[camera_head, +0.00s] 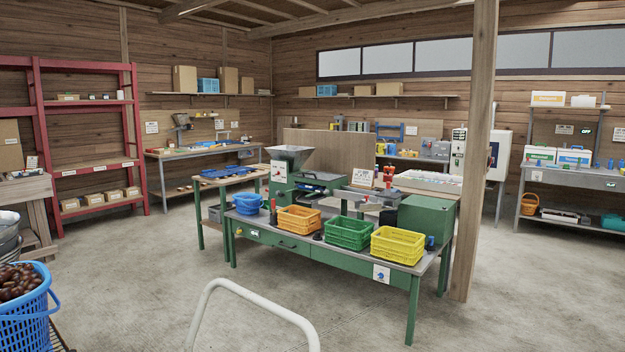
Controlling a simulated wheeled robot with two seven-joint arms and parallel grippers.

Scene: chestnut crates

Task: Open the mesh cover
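I cannot clearly make out a mesh cover. A pale, flat, lattice-like top (425,182) lies behind the green machine box at the right end of the middle workbench; it is too small to tell whether it is the mesh cover, or open or shut. Neither of my grippers shows in the head view.
A green workbench (388,279) stands mid-room with orange (299,221), green (348,234) and yellow crates (398,246). A wooden post (474,150) stands at its right end. A white curved rail (250,284) and blue chestnut basket (25,318) are near. Open concrete floor surrounds the bench.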

